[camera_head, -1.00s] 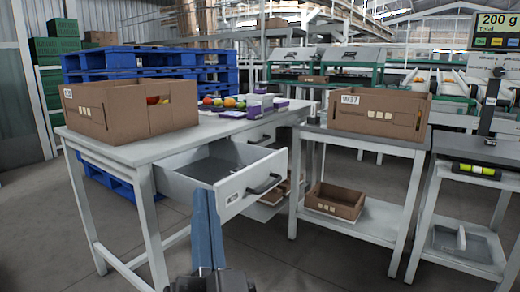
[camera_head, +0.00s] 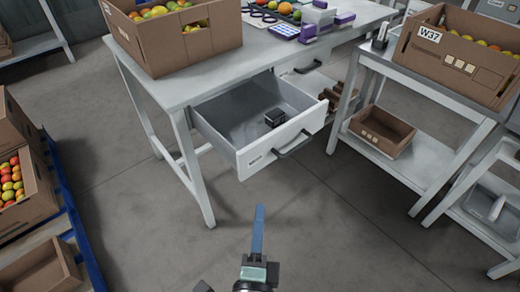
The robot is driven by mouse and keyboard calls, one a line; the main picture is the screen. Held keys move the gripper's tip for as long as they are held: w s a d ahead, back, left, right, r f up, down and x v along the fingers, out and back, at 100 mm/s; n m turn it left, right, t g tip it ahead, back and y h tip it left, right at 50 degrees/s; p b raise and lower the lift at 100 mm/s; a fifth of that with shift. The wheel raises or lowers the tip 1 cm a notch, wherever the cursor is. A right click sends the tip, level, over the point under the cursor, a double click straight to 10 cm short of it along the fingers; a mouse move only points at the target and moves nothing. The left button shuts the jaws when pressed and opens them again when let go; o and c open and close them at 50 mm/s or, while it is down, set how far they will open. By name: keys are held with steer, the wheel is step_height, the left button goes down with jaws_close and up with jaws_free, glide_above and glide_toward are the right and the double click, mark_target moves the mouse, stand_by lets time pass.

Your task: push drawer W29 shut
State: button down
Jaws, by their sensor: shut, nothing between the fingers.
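A second drawer handle (camera_head: 308,68) shows farther along. A side table (camera_head: 424,80) at right holds a W37 box (camera_head: 433,62); its lower shelf holds an open carton (camera_head: 382,132). Floor before the drawer is clear.

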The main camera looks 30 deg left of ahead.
steer(key=p, duration=0.2)
glide_toward(252, 153)
steer(key=w+d, duration=0.2)
steer(key=w, duration=0.2)
steer(key=a, duration=0.1)
steer(key=w+a+p, duration=0.1)
steer(key=a, duration=0.1)
steer(key=shift+w+a+r, duration=0.1)
steer(key=shift+a+r, duration=0.05)
steer(key=shift+a, duration=0.1)
steer(key=shift+w+a, duration=0.15)
steer(key=shift+a, duration=0.3)
